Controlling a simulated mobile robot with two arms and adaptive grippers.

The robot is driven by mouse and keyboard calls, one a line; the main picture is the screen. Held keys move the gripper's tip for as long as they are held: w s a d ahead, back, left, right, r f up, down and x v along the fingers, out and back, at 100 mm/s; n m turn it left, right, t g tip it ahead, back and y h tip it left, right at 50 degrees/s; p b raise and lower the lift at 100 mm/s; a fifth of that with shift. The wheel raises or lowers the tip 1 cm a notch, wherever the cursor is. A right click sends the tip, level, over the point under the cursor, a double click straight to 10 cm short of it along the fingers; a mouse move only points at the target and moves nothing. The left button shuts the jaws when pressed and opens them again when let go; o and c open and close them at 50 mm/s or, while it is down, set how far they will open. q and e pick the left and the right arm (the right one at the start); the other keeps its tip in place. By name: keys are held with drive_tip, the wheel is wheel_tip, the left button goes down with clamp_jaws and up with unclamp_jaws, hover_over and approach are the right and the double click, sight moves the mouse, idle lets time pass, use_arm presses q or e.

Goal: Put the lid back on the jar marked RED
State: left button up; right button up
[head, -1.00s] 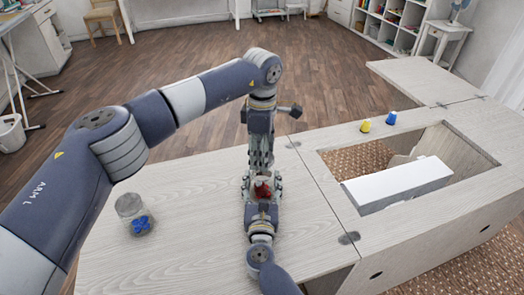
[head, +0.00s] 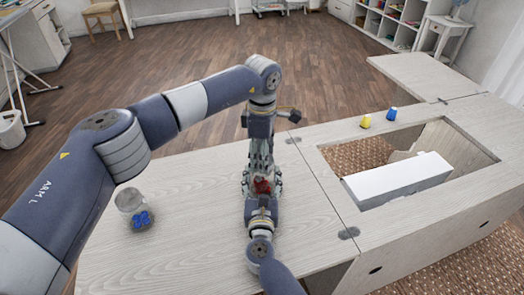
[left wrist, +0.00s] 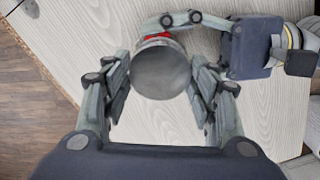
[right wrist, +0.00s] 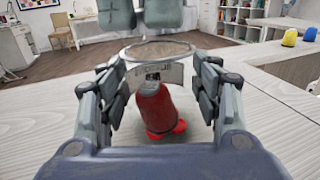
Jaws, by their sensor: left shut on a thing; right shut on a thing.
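The clear jar with red contents (right wrist: 160,105) stands upright between the fingers of my right gripper (right wrist: 158,95), which is shut on it. In the head view the red shows (head: 262,186) between both grippers. My left gripper (left wrist: 160,88) comes down from above and is shut on a round grey lid (left wrist: 160,75), seen face-on in the left wrist view. The left fingers show just above the jar's rim in the right wrist view. I cannot tell whether the lid touches the rim.
A second clear jar with blue contents (head: 131,201) stands left on the pale wooden cabinet top (head: 190,250). A yellow spool (head: 365,121) and a blue spool (head: 392,114) stand beyond the opening, which holds a white box-shaped part (head: 398,180).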

use_arm(q)
drive_tip(key=shift+f, duration=0.5)
idle(0.5)
use_arm(e)
clamp_jaws()
use_arm(q)
drive_tip(key=m, duration=0.5)
drive_tip(key=shift+m, duration=0.4)
drive_tip(key=m, duration=1)
drive_tip(key=shift+w, duration=0.1)
drive_tip(key=m, duration=0.7)
drive_tip(key=shift+f, duration=0.1)
drive_tip(key=o, duration=0.7)
drive_tip(key=shift+c, duration=0.2)
